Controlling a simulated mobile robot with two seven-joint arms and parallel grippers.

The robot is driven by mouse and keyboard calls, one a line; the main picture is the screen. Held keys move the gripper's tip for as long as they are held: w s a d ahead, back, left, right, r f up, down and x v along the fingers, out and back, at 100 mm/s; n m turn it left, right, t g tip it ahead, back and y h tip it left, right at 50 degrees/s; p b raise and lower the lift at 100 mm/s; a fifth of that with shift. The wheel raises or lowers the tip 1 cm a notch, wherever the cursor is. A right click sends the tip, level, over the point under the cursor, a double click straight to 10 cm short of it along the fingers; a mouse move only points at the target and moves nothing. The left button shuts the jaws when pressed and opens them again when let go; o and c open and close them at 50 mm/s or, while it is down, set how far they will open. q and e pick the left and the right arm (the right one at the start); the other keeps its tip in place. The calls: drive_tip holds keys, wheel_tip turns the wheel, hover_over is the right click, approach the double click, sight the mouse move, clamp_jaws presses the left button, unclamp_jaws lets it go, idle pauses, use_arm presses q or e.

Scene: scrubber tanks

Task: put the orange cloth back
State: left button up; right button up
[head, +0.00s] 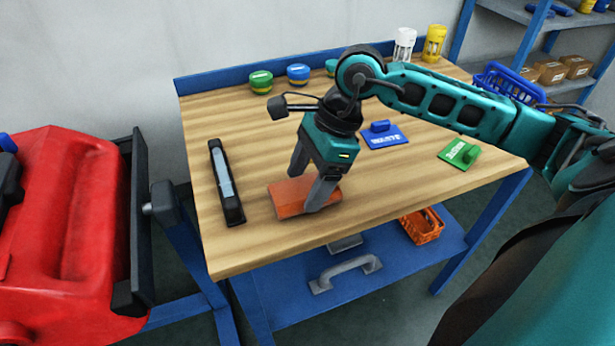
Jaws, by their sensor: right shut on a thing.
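The orange cloth (287,200) is a flat, folded block on the wooden bench top, near its front left. My right gripper (306,196) points down over it with one finger on each side. It is shut on the cloth. The cloth appears to be at the bench surface; I cannot tell if it is lifted. My left gripper is not in the head view.
A black squeegee-like tool (226,183) lies left of the cloth. Blue (384,136) and green (459,154) labelled pads lie to the right. Lidded tubs (261,82) line the back. An orange basket (422,226) sits on the lower shelf. A red machine (65,220) stands left.

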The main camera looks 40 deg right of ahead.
drive_tip(key=o, duration=0.8)
drive_tip(key=shift+f, duration=0.1)
drive_tip(key=shift+c, duration=0.2)
drive_tip(key=o, duration=0.4)
drive_tip(key=shift+o, duration=0.2)
drive_tip(key=shift+r+p, duration=0.3)
drive_tip(key=shift+p, duration=0.05)
drive_tip(key=v, duration=1.2)
drive_tip(key=shift+s+f, duration=0.15)
drive_tip(key=shift+f, duration=0.05)
